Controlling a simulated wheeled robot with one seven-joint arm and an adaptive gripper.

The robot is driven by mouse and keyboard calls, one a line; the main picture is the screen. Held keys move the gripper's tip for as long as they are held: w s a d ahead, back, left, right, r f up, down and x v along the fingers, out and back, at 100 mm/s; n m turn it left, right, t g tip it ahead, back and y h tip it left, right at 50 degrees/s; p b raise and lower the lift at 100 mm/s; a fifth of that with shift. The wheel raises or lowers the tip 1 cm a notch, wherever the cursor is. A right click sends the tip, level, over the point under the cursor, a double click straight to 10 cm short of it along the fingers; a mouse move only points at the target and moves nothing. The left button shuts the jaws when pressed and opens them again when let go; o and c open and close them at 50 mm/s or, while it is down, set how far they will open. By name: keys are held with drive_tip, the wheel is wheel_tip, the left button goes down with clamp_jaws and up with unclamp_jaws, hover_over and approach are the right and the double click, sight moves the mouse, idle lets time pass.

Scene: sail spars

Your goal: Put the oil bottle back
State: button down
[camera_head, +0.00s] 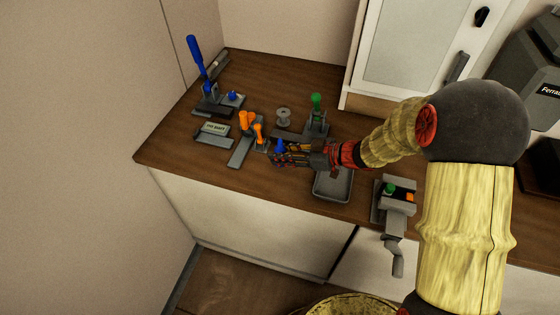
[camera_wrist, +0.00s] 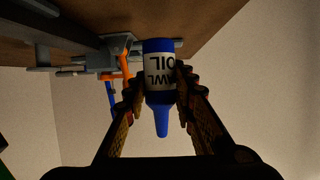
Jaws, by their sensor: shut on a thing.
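The oil bottle (camera_wrist: 160,85) is blue with a white label reading "AWL OIL". In the wrist view, which shows the counter at the top, its nozzle points down, away from the counter, so the bottle stands about upright. My gripper (camera_wrist: 160,92) is shut on it, one finger on each side. In the head view my gripper (camera_head: 277,156) reaches left over the counter, and the bottle's blue top (camera_head: 280,146) shows at its fingertips. The rest of the bottle is hidden there. I cannot tell whether its base touches anything.
An orange-handled clamp (camera_head: 246,121) stands just left of my gripper. Behind are a spool (camera_head: 284,116) and a green-knobbed tool (camera_head: 316,104). A grey tray (camera_head: 345,187) lies under my wrist. A blue-levered tool (camera_head: 195,54) stands far left, a vise (camera_head: 396,205) right. The counter's front-left corner is bare.

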drive_tip(key=f, duration=0.2)
drive_tip(key=f+b, duration=0.1)
drive_tip(key=shift+w+a+f, duration=0.1)
drive_tip(key=shift+w+f, duration=0.1)
drive_tip(key=shift+f, duration=0.2)
drive_tip(key=shift+r, duration=0.1)
drive_tip(key=c, duration=1.6)
unclamp_jaws()
drive_tip(key=shift+o, duration=0.6)
drive_tip(key=p+v, duration=0.2)
drive_tip(key=v, duration=1)
